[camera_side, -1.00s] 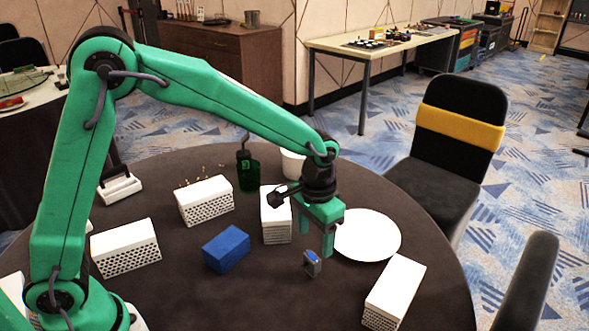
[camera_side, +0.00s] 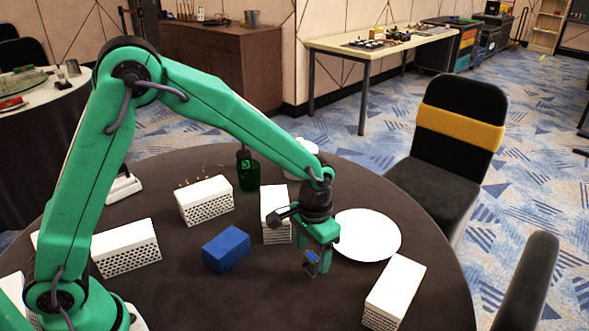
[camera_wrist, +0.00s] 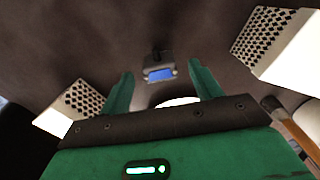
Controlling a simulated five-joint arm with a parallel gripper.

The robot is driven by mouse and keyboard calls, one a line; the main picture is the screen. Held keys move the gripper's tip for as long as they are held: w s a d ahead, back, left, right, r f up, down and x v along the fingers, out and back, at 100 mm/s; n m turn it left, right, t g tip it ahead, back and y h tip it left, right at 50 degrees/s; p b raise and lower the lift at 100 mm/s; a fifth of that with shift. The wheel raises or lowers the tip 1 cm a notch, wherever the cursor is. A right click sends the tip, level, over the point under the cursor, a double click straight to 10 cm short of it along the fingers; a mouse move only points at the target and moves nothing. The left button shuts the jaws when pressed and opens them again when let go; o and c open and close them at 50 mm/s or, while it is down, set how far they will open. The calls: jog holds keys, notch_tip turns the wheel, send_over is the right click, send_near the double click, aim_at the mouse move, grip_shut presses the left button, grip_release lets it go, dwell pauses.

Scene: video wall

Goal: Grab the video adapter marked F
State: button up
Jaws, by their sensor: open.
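A small dark video adapter with a blue connector face (camera_side: 312,257) is on the dark round table. In the wrist view it (camera_wrist: 158,72) lies centred ahead, between the lines of my two green fingers. No letter on it is readable. My gripper (camera_side: 314,253) is open and points down, low over the table at the adapter. In the side view one finger overlaps the adapter's right side. In the wrist view both fingers look apart from the adapter, with nothing held. I cannot tell whether the fingertips reach its depth.
A blue box (camera_side: 226,249) lies left of the gripper. A white perforated box (camera_side: 275,214) stands close behind, and another (camera_side: 394,291) stands at right front. A white plate (camera_side: 367,234) lies just right and behind. Open table lies in front of the adapter.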

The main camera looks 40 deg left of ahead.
jog(key=shift+f, duration=1.35)
jog(key=c, duration=1)
jog(key=shift+r, duration=0.15)
jog(key=shift+c, duration=0.2)
jog(key=shift+r, duration=0.55)
jog(key=r, duration=0.3)
jog(key=shift+s+d+r, duration=0.1)
jog(key=shift+s+d, duration=0.1)
jog(key=shift+s, duration=0.05)
jog(key=s+d+r, duration=0.6)
jog(key=s+d, duration=0.1)
jog(key=s, duration=0.1)
jog(key=shift+s+r, duration=0.25)
jog(key=shift+s, duration=0.1)
